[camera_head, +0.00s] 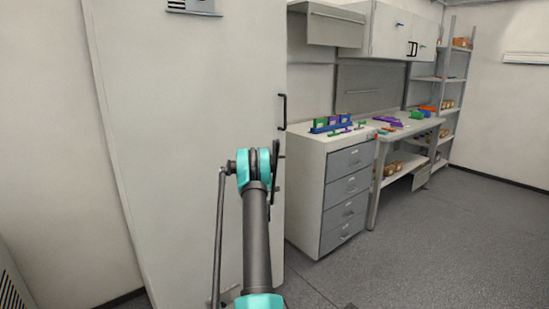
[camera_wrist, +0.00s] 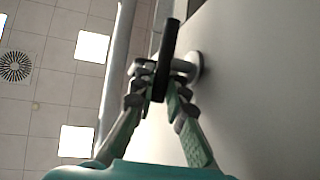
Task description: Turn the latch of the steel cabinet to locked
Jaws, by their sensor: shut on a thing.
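The steel cabinet (camera_head: 185,120) is the tall pale unit at the left of the head view. It has a black pull handle (camera_head: 282,112) near its right edge. In the wrist view, the latch (camera_wrist: 166,60) is a black bar on a round pale base on the cabinet face (camera_wrist: 255,85). My gripper (camera_wrist: 162,86) has its two green-and-grey fingers closed on the latch, one on each side. In the head view, my arm hides most of the gripper and the latch, below the pull handle. I cannot read any lock marking.
A drawer unit (camera_head: 347,195) stands right of the cabinet, with coloured holders on top. A workbench (camera_head: 425,128) and a shelf rack (camera_head: 455,75) are beyond it. Wall cupboards (camera_head: 390,30) hang above. The grey floor (camera_head: 430,245) at the right is clear.

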